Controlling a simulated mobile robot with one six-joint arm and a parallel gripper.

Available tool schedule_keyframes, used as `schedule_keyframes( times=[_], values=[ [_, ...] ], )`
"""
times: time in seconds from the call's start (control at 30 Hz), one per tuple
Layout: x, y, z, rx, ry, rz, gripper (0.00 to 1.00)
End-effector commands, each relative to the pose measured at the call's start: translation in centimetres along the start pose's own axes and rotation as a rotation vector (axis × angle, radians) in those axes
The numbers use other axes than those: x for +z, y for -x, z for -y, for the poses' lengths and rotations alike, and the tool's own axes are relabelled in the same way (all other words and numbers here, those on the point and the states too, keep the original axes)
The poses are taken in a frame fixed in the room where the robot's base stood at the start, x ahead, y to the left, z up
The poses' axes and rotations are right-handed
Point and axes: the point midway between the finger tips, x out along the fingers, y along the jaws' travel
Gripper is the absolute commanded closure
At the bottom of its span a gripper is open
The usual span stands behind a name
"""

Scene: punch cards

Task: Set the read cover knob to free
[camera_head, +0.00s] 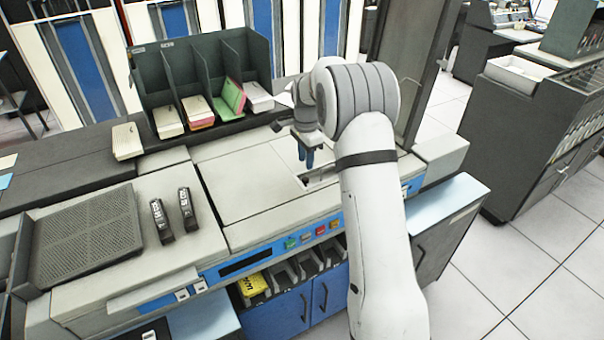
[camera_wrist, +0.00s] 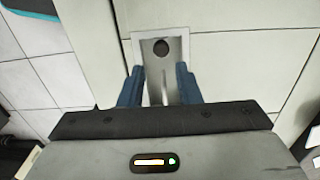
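My gripper (camera_head: 309,157) points down over the right part of the pale machine top (camera_head: 252,181). In the wrist view my gripper (camera_wrist: 159,82) has its two blue fingers apart, so it is open. Just beyond the fingertips is a light metal plate (camera_wrist: 142,46) with a round dark knob or hole (camera_wrist: 161,47) near its far end. A narrow upright strip shows on the plate between the fingers. I cannot tell whether anything touches the fingers. In the head view my arm and gripper hide most of the plate, and I cannot read a knob setting.
A dark rack (camera_head: 190,75) with card stacks stands behind the machine. Coloured buttons (camera_head: 313,236) line the front edge. Two black handles (camera_head: 175,215) and a perforated tray (camera_head: 85,238) sit at the left. Tiled floor (camera_head: 510,270) is free at the right.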

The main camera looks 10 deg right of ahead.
Motion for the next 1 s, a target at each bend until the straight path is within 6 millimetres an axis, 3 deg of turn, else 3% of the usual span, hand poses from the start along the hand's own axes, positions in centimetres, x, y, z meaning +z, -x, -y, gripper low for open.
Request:
schedule_keyframes(
  times=[0.3,0.5,0.83,1.0],
  values=[
    [0.1,-4.9,-0.1,0.005,0.001,0.002,0.69],
    [0.1,-6.9,-0.1,0.002,0.002,0.001,0.69],
    [0.1,-7.3,0.0,0.001,0.003,0.0,0.7],
    [0.1,-7.3,-0.1,0.001,0.003,0.0,0.84]
  ],
)
